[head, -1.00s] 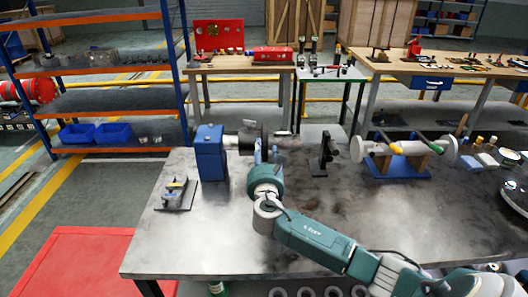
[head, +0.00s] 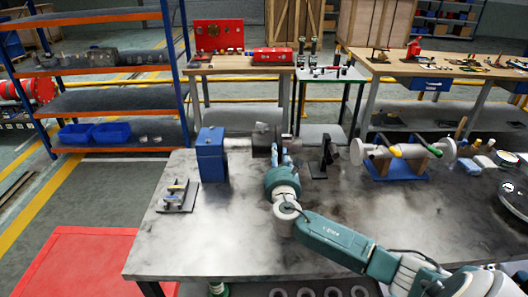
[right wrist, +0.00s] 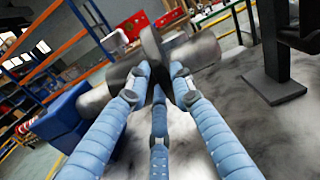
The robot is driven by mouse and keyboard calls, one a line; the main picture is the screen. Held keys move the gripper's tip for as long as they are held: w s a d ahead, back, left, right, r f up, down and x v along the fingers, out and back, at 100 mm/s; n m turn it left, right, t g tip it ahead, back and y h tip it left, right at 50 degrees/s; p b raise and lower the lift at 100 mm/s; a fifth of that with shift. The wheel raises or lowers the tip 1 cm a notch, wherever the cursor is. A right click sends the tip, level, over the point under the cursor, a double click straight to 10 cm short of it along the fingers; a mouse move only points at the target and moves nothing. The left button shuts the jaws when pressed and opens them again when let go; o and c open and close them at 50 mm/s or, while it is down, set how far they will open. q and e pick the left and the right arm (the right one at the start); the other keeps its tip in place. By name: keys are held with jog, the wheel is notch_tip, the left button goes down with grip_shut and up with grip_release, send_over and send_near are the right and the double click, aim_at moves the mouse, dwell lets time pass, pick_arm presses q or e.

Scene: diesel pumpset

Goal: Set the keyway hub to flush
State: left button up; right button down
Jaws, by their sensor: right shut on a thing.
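The keyway hub, a dark flanged piece (head: 263,139), is right of the blue block (head: 212,157) in the head view, partly hidden by my gripper. My right gripper (head: 281,151) is at its right side. In the right wrist view the blue fingers (right wrist: 160,78) close on the grey round hub, whose flange (right wrist: 151,46) rises above the fingertips. A grey cylinder (right wrist: 97,98) shows left of the fingers, near the blue block. The exact contact and any gap at the hub's face are hidden. My left gripper is out of view.
A black stand (head: 318,166) is close to the right of my gripper. A small fixture plate (head: 178,197) lies at the table's left. A grey shaft on a blue cradle (head: 397,170) is further right. The front middle of the metal table (head: 235,235) is clear.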

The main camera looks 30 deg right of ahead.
jog(key=s+d, duration=0.1)
jog(key=d, duration=0.1)
jog(key=s+d, duration=0.1)
jog(key=d, duration=0.1)
jog(key=s+d, duration=0.2)
jog(key=shift+d+p, duration=0.3)
jog(key=shift+d, duration=0.05)
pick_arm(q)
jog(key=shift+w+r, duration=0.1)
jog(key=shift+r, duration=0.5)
pick_arm(e)
jog(key=shift+a, duration=0.1)
jog(key=c, duration=1.5)
grip_release()
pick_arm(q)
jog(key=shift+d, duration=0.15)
pick_arm(e)
jog(key=shift+s, duration=0.15)
